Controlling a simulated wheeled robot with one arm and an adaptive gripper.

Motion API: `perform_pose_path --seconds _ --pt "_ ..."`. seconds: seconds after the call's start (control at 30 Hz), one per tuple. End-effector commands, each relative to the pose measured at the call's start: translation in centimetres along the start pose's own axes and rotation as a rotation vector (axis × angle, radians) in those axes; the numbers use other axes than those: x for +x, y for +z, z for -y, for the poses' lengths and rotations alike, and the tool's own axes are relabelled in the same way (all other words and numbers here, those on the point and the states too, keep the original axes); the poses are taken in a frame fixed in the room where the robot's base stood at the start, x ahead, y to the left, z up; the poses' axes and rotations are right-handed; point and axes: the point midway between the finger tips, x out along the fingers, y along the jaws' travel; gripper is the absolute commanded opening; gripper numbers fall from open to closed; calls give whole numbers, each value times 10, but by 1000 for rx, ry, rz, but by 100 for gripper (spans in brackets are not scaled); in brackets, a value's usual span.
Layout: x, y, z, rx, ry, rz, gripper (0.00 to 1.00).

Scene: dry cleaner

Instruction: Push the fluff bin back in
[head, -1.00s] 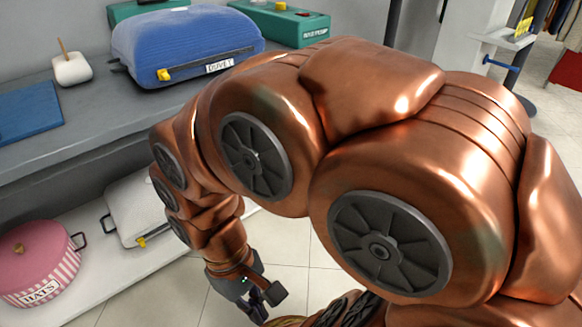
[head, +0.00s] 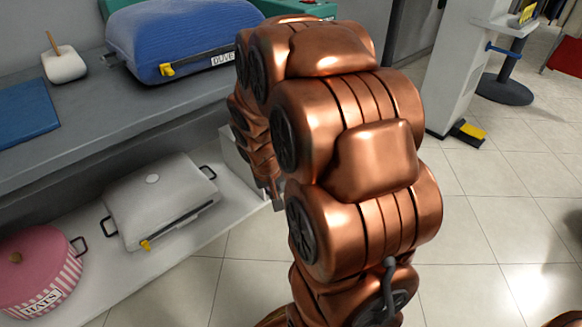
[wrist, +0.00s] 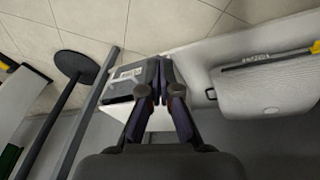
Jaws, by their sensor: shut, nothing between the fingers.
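A grey box with a white label (wrist: 122,84), which looks like the fluff bin, is straight ahead of my gripper in the wrist view. Its label is too small to read. My gripper (wrist: 160,92) is shut and empty, its fingertips overlapping the right part of the box. I cannot tell whether they touch it. In the head view, a pale box (head: 236,160) shows at the right end of the low shelf, mostly hidden behind my arm. My gripper's end (head: 277,200) shows only a little there, beside that box.
A white zipped case (head: 160,205) and a pink hat box (head: 38,270) sit on the low white shelf. A blue duvet bag (head: 180,40) is on the grey counter above. A round-based stand (head: 505,90) is at the back right.

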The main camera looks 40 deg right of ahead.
Motion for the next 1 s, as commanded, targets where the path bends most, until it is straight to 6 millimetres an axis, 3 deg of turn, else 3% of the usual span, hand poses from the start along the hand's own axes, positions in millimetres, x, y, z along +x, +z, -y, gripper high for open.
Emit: perform_pose_path --seconds 0.2,0.5,0.73,1.0 --pt "60 -70 -34 141 -46 -157 0" --pt "133 -136 -74 320 -200 -351 0" --pt "183 -158 -98 468 -387 -468 0" --pt "224 -157 -120 661 -668 -574 0"
